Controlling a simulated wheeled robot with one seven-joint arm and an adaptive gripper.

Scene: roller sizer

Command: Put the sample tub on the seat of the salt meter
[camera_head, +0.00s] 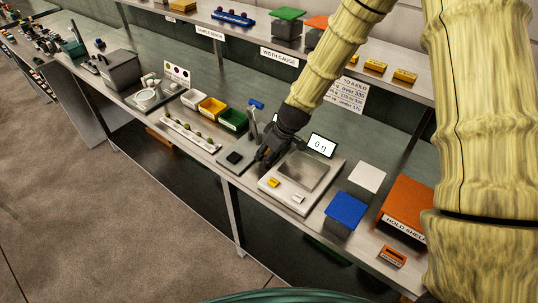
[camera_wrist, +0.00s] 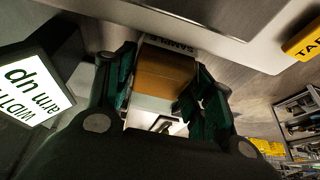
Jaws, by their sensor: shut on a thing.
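My gripper (camera_head: 265,154) is low over the bench, between a small stand with a blue top and the scale. In the wrist view its two dark green fingers (camera_wrist: 163,82) are shut on the sample tub (camera_wrist: 166,72), a clear tub with brown contents and a partly readable "SAMPLE" label. The tub is hidden behind the hand in the head view. I cannot read any salt meter label. A device with a round pale seat (camera_head: 147,97) stands farther left on the bench, and I cannot tell whether it is the salt meter.
The scale (camera_head: 285,192) reads 0 g just right of my gripper. A black pad (camera_head: 234,158) and the blue-topped stand (camera_head: 254,108) are close on the left. White, yellow and green bins (camera_head: 233,120) stand beyond. A blue block (camera_head: 346,209) is at right.

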